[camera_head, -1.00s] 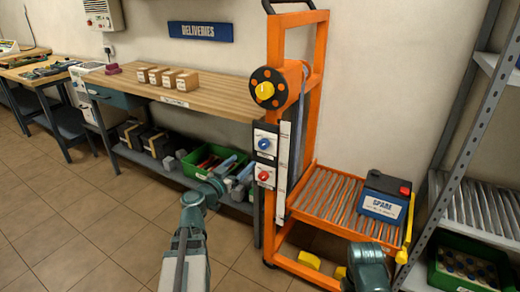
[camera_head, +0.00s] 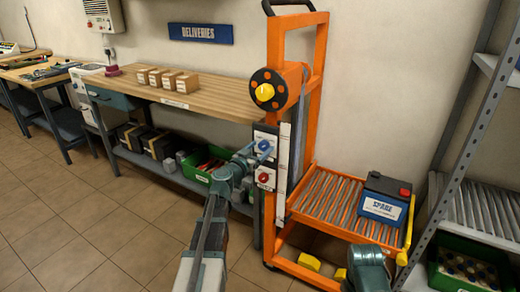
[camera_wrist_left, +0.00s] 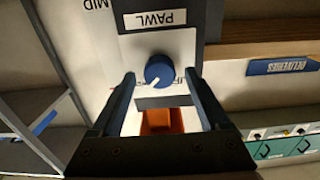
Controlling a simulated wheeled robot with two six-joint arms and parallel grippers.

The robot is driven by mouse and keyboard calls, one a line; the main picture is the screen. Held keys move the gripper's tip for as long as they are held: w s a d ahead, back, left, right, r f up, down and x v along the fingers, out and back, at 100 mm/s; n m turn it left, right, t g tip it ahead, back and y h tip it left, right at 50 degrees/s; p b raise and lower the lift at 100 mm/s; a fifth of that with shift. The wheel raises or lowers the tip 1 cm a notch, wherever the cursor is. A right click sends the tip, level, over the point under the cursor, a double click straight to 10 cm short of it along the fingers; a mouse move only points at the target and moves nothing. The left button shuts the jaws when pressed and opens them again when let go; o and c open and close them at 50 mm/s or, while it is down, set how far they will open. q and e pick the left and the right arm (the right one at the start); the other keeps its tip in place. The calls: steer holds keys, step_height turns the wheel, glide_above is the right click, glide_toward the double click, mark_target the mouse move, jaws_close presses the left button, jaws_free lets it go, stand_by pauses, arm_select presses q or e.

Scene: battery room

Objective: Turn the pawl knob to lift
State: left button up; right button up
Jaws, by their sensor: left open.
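The blue pawl knob (camera_head: 264,145) sits on a white plate on the orange lift's post, above a red knob (camera_head: 263,178). In the left wrist view the blue knob (camera_wrist_left: 159,71) is under a PAWL label (camera_wrist_left: 162,19), and its white pointer mark points to the lower left of the picture. My left gripper (camera_head: 257,151) is open in front of the plate. In the left wrist view its two fingers (camera_wrist_left: 159,82) stand one on each side of the knob, with gaps visible. Contact is not seen. Of my right arm only a teal link shows at the bottom; its gripper is out of view.
The orange lift (camera_head: 318,100) has a yellow-centred hub (camera_head: 265,92) above the knobs and a roller platform (camera_head: 330,203) carrying a SPARE battery (camera_head: 384,200). A wooden bench (camera_head: 215,93) stands left, with a green crate (camera_head: 198,175) below. A grey rack (camera_head: 462,130) stands right.

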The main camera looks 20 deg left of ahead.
arm_select(q)
jaws_close()
stand_by(0.3)
steer(key=shift+n, duration=0.3)
steer(key=n, duration=0.3)
steer(key=shift+n, duration=0.4)
steer(key=n, duration=0.4)
steer(key=shift+a+f+n, duration=0.1)
steer(key=shift+a+n, duration=0.05)
steer(key=shift+n, duration=0.15)
steer(key=n, duration=0.4)
steer(key=shift+f+n, duration=0.1)
steer(key=shift+n, duration=2.3)
